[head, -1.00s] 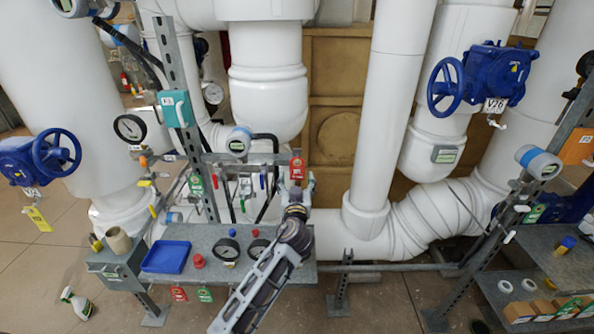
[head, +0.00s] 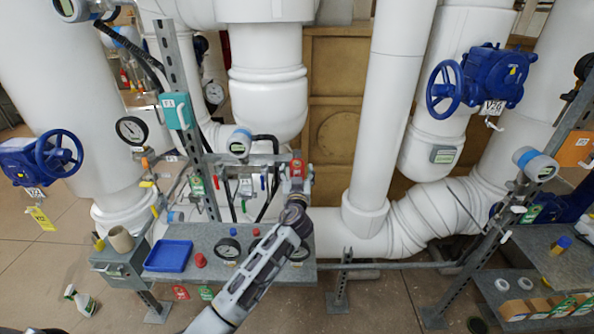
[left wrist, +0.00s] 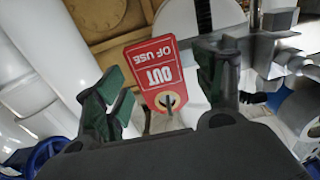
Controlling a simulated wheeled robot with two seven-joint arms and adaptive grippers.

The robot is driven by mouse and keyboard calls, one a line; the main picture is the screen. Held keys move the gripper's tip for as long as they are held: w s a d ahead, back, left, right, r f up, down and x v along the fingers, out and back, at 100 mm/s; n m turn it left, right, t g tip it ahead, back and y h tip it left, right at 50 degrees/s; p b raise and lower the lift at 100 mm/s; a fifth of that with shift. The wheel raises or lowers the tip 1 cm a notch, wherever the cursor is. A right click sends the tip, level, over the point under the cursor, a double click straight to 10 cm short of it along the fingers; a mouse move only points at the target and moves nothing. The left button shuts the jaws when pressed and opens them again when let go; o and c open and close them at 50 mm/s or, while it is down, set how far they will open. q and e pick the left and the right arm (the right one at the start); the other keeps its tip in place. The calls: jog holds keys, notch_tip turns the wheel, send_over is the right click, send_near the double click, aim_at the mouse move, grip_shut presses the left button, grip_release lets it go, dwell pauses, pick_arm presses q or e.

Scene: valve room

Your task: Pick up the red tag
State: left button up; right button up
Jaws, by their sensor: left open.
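The red tag (head: 297,164) hangs at the right end of the rail above the grey bench in the head view. In the left wrist view the red tag (left wrist: 152,66) shows white lettering reading "OUT OF USE", upside down, with a pale ring and a hole at its lower end. My left gripper (head: 298,184) is open just below and in front of the tag. In the left wrist view the tag stands between the two spread dark-green fingers, with a gap on each side. I cannot tell how far the tag lies beyond the fingertips. My right gripper is not in view.
The bench (head: 207,236) holds a blue tray (head: 168,256), a red knob (head: 200,260) and gauges (head: 229,249). Another red tag (head: 181,292) and a green one hang below its front edge. Small valves and tags crowd the rail left of the gripper. White pipes (head: 366,207) stand to the right.

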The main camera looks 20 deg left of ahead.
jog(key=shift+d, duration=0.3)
pick_arm(q)
jog(key=c, duration=0.8)
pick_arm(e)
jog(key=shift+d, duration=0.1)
pick_arm(q)
jog(key=shift+r, duration=0.1)
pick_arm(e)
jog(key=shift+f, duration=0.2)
pick_arm(q)
jog(key=shift+r+b, duration=0.1)
jog(key=shift+b, duration=0.2)
jog(key=shift+s, duration=0.15)
jog(key=b+v, duration=0.4)
jog(key=v, duration=1.3)
jog(key=shift+s+r, duration=0.2)
jog(key=shift+s, duration=0.15)
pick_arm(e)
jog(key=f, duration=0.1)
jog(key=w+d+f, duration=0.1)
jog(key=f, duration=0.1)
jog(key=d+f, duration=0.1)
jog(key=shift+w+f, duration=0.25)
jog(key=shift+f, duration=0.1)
